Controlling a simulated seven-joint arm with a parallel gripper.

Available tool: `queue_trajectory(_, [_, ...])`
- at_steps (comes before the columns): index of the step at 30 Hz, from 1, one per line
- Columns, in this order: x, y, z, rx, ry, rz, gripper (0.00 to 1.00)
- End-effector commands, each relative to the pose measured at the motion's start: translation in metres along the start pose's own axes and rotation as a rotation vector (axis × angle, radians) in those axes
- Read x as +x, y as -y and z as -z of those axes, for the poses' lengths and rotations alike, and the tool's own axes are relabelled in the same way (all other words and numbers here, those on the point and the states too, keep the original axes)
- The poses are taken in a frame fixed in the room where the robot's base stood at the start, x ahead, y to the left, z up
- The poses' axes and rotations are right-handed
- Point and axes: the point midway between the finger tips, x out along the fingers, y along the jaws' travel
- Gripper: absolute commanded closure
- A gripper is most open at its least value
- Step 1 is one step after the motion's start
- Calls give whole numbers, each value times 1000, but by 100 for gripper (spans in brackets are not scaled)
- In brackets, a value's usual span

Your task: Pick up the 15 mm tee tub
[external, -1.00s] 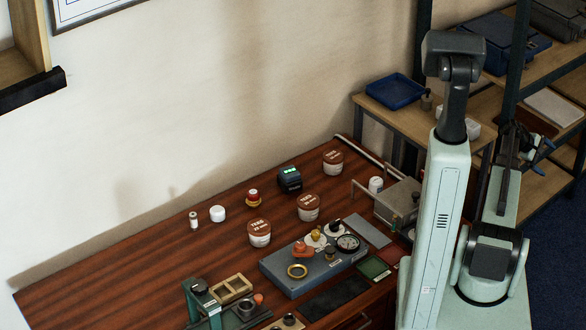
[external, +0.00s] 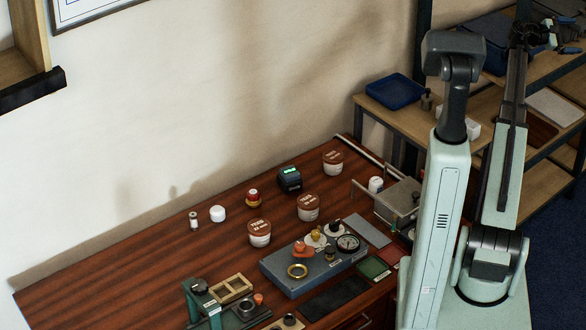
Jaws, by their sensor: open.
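Three white tubs with brown lids stand upright on the wooden bench in the external view. One is at front left (external: 260,239), one in the middle (external: 308,213), one at the back (external: 333,168). Their lids carry white lettering, too small for me to tell surely which is the 15 mm tee tub. My gripper (external: 569,39) is at the upper right, raised by the shelving and far from all three tubs. It is open, and I see nothing held in it.
A blue-grey fixture (external: 290,278) with a gauge and rings sits in front of the tubs. A small black device with a green display (external: 289,179) stands between the tubs and the wall. A metal box (external: 398,202) is to the right. The bench's left part is clear.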

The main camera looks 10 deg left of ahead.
Motion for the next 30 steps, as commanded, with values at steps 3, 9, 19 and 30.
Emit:
queue_trajectory(3, [-14, -22, -32, -19, 33, -18, 0])
queue_trajectory(9, [-57, -48, -54, -56, 20, -24, 0])
queue_trajectory(19, [-149, -48, 23, -98, -209, 14, 0])
queue_trajectory(30, [-340, -7, 193, -175, -708, 124, 0])
